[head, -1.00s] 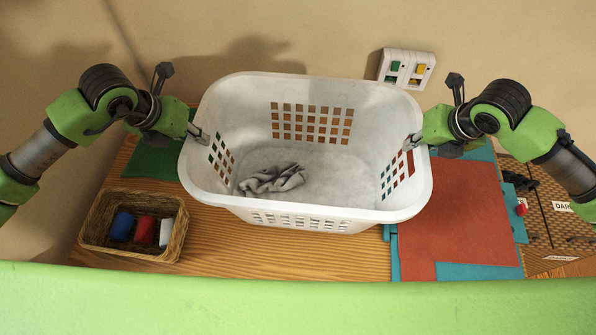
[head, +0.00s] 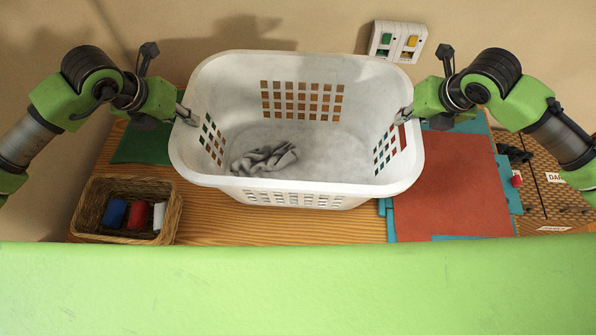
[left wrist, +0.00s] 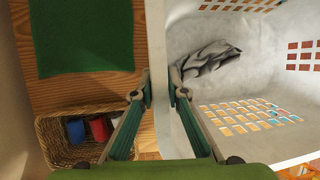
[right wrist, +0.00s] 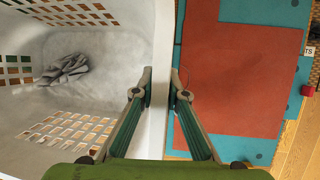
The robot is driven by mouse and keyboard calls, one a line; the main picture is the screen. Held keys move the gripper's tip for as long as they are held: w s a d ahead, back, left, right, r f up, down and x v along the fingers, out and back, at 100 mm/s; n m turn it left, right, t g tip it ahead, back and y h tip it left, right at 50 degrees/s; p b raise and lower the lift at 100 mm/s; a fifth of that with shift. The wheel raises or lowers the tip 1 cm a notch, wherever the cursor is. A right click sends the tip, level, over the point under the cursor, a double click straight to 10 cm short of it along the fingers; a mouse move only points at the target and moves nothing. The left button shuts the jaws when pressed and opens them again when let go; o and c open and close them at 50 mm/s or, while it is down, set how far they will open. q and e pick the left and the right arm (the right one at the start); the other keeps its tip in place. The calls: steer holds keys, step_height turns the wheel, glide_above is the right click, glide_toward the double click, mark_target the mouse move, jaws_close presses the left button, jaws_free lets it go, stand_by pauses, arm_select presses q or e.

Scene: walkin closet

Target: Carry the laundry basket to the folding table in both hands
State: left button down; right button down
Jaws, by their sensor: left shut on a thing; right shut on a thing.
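The white laundry basket (head: 290,190) is upright over the wooden table (head: 225,228), with a grey crumpled cloth (head: 265,157) inside. My left gripper (head: 184,112) is shut on the basket's left rim, and the rim runs between its fingers in the left wrist view (left wrist: 160,88). My right gripper (head: 405,114) is shut on the right rim, also seen in the right wrist view (right wrist: 162,88). The basket looks level. Whether its base touches the tabletop cannot be told.
A wicker basket (head: 88,205) with blue, red and white rolls stands at the left front. A green mat (head: 142,147) lies behind it. A red-brown sheet on teal (head: 450,185) lies at right, beside woven bins (head: 548,200). A switch panel (head: 396,42) is on the wall.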

arm_select(q)
steer(key=shift+w+a+f+b, duration=0.1)
steer(key=shift+f+b, duration=0.4)
steer(key=shift+f, duration=0.1)
steer(key=shift+w+a+f+b, duration=0.1)
steer(key=shift+f+b, duration=0.4)
steer(key=shift+f, duration=0.1)
arm_select(e)
steer(key=shift+w+d+f, duration=0.1)
steer(key=shift+f, duration=0.5)
steer(key=shift+w+d+f, duration=0.1)
steer(key=shift+f, duration=0.5)
arm_select(q)
steer(key=shift+s+f+b, duration=0.15)
steer(key=shift+f+b, duration=0.45)
steer(key=shift+b, duration=0.05)
arm_select(e)
steer(key=shift+s+f, duration=0.15)
steer(key=shift+f, duration=0.45)
arm_select(q)
steer(key=c, duration=2)
jaws_free()
steer(key=shift+r, duration=0.1)
arm_select(e)
steer(key=c, duration=2)
jaws_free()
arm_select(q)
steer(key=shift+d, duration=0.1)
arm_select(e)
steer(key=shift+a+r, duration=0.1)
